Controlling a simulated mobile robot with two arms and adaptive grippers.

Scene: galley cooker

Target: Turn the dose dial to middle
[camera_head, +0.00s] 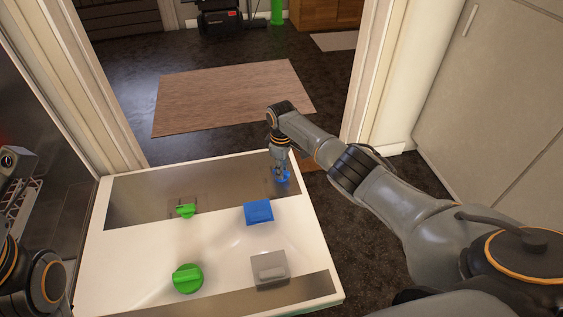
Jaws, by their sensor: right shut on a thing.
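A white panel (215,245) with brushed metal strips lies below me. At its far right corner sits a small blue dial (284,177). My right gripper (281,169) reaches down from above and is shut on the blue dial, hiding much of it, so its pointing direction cannot be read. A small green dial (185,210) sits on the far metal strip, left of the blue one. A larger green dial (188,278) sits on the near part. No label shows which is the dose dial.
A blue block-shaped control (258,212) and a grey square one (270,268) stand on the panel's right half. A door frame (374,80) rises behind my right arm. A brown mat (232,95) lies on the dark floor beyond.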

